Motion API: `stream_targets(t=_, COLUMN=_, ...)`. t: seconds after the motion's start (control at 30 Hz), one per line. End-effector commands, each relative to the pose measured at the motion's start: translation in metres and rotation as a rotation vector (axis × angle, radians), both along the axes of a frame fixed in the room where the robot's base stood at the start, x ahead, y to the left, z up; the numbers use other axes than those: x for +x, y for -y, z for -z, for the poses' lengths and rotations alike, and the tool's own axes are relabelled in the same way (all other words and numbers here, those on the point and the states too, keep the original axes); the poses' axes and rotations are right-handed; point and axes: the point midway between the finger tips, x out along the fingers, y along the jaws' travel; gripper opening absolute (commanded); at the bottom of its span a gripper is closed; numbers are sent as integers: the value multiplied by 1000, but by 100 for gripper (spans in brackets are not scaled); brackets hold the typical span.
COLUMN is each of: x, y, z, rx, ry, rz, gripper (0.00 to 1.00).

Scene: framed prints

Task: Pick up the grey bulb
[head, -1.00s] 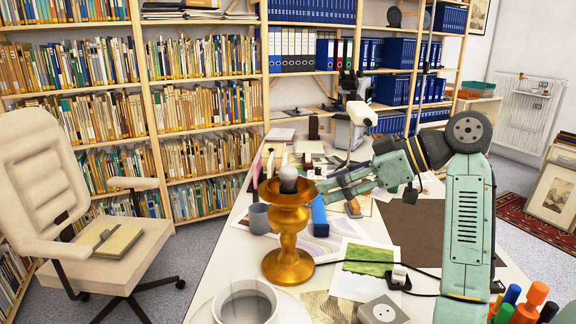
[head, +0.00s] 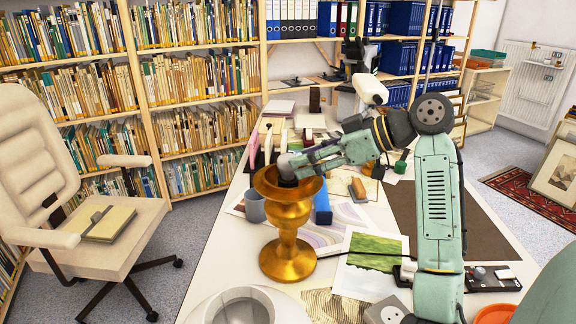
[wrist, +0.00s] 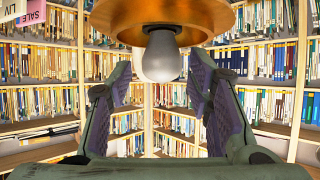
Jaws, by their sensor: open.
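The grey bulb (head: 286,162) stands in the cup of a gold goblet-shaped holder (head: 287,214) on the white desk. In the head view my gripper (head: 299,166) reaches in from the right at the holder's rim, its fingertips at the bulb and partly covering it. In the wrist view the bulb (wrist: 161,58) hangs downward from the gold holder (wrist: 188,14), so that view is upside down. There my gripper (wrist: 160,84) is open, with one dark-padded finger on each side of the bulb and a visible gap on both sides.
A grey mug (head: 255,207) stands just left of the holder, and a blue box (head: 322,206) stands right behind it. A large white cup (head: 243,306) is in front. Prints, including a green one (head: 374,250), lie to the right. A cream chair (head: 100,228) is at left.

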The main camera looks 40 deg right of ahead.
Motion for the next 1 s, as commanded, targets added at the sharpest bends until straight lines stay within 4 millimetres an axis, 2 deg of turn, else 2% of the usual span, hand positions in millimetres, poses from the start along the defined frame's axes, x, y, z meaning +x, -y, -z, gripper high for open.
stream_targets(t=0.3, x=32, y=-23, z=15, rx=2, ry=-2, rz=-1, gripper=46)
stream_targets(t=0.63, x=37, y=-26, z=20, rx=1, ry=0, rz=0, gripper=46)
stream_targets(t=1.0, x=37, y=-26, z=20, rx=1, ry=0, rz=0, gripper=21)
